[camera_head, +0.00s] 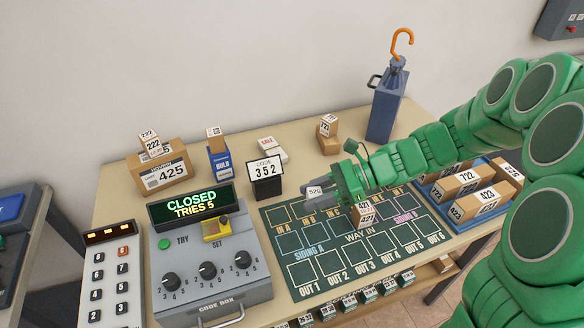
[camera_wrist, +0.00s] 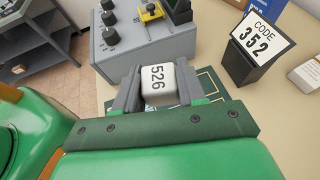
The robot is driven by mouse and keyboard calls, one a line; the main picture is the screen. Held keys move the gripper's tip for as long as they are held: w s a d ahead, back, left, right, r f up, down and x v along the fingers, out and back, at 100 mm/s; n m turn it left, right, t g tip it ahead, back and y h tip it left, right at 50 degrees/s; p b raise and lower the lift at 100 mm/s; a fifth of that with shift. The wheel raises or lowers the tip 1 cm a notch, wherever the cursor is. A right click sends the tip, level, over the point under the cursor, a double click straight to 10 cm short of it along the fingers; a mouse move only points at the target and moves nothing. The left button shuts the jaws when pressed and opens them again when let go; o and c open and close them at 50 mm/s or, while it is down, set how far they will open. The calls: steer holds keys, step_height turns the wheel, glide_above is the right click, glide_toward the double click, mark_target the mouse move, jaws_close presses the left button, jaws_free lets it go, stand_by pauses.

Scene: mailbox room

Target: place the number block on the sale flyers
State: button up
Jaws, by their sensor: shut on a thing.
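The number block (camera_head: 315,190) is a small white block marked 526. A pale thing at the wrist view's right edge may be the flyers; I cannot tell.
A black CODE 352 sign (camera_head: 267,178) stands between the flyers and the board (camera_head: 300,270). The code box (camera_head: 205,255) reads CLOSED, TRIES 5. A blue carton (camera_head: 219,160), a brown parcel pair (camera_head: 327,140) and a blue umbrella stand (camera_head: 387,105) stand farther back.

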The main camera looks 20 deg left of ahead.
steer(key=w+a+r+m+t+y, duration=0.25)
steer(key=w+a+m+t, duration=0.4)
steer(key=w+a, duration=0.8)
glide_above(272, 148)
steer(key=shift+t, duration=0.35)
steer(key=shift+s+d+f, duration=0.1)
steer(key=shift+f, duration=6.35)
steer(key=shift+f, duration=0.1)
steer(key=o, duration=1)
